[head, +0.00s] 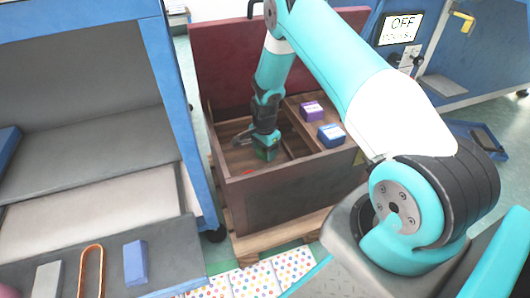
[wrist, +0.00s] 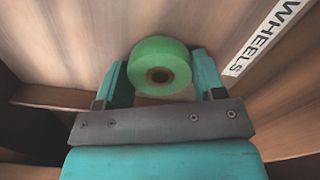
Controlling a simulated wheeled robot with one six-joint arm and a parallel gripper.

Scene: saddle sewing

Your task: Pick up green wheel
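The green wheel (wrist: 160,67) is a thick ring with a dark hub, seen almost face-on in the wrist view. It sits between the two fingertips of my gripper (wrist: 160,62), with its sides at or very close to them. I cannot tell whether the fingers press on it or only stand around it. In the head view my gripper (head: 263,139) reaches down into the wooden box, and the green wheel (head: 266,154) shows just under it. I cannot tell whether the wheel rests on the box floor.
The wooden box (head: 290,200) has an upright red lid (head: 232,65) and inner dividers. A purple block (head: 312,111) and a blue block (head: 331,135) lie in its right part. A red thing (head: 248,172) shows near the front wall. A label reading WHEELS (wrist: 262,40) is beside the wheel.

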